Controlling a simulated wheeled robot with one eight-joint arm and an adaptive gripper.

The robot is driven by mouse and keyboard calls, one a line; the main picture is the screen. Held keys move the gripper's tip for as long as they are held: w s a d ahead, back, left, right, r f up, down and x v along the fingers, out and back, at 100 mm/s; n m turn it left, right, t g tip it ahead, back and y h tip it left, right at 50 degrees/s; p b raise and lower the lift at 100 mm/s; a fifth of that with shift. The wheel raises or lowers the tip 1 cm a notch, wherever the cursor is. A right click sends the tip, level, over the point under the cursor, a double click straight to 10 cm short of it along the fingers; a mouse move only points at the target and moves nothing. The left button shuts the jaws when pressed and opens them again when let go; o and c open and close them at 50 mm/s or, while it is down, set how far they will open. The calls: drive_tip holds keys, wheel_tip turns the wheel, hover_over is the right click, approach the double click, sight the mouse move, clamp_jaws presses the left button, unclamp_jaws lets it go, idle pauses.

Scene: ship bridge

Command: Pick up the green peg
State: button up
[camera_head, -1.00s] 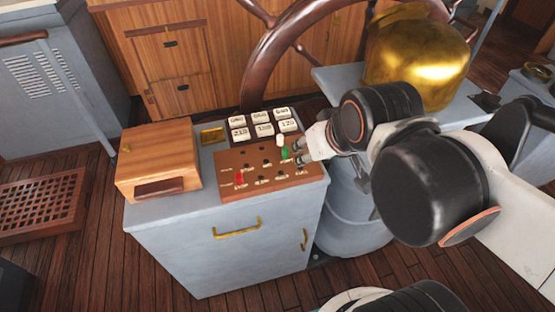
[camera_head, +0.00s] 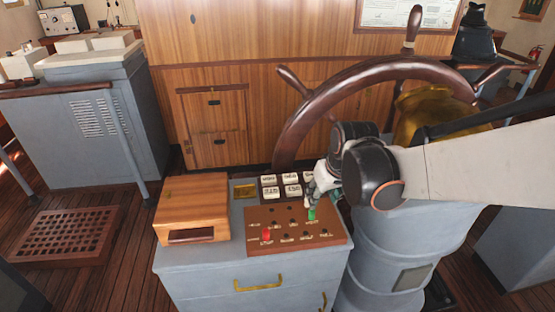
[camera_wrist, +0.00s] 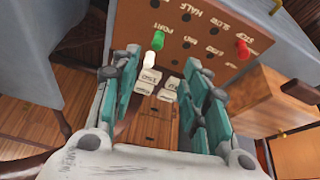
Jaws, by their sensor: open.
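The green peg (camera_head: 312,213) stands upright in the brown peg board (camera_head: 285,240) on the grey cabinet. In the wrist view the green peg (camera_wrist: 158,40) shows just beyond my fingertips, between their lines. A white peg (camera_wrist: 149,60) stands close by it. My gripper (camera_head: 318,196) is at the board's far right side, next to the green peg. In the wrist view its teal fingers (camera_wrist: 162,64) are apart with nothing held between them. Whether a finger touches a peg cannot be told.
A red peg (camera_head: 266,234) stands at the board's left. White labelled blocks (camera_head: 291,190) sit behind the board, close to my gripper. A wooden box (camera_head: 193,207) stands to the left. The ship's wheel (camera_head: 300,125) rises behind.

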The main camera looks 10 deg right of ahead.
drive_tip(key=b, duration=0.3)
hover_over(313, 211)
drive_tip(key=s, duration=0.3)
drive_tip(key=f, duration=0.7)
drive_tip(key=shift+w+f, duration=0.2)
drive_tip(key=shift+f, duration=0.15)
drive_tip(key=shift+b+x, duration=1.05)
drive_tip(key=shift+x, duration=1.65)
drive_tip(key=shift+w+r, duration=0.15)
drive_tip(key=c, duration=0.8)
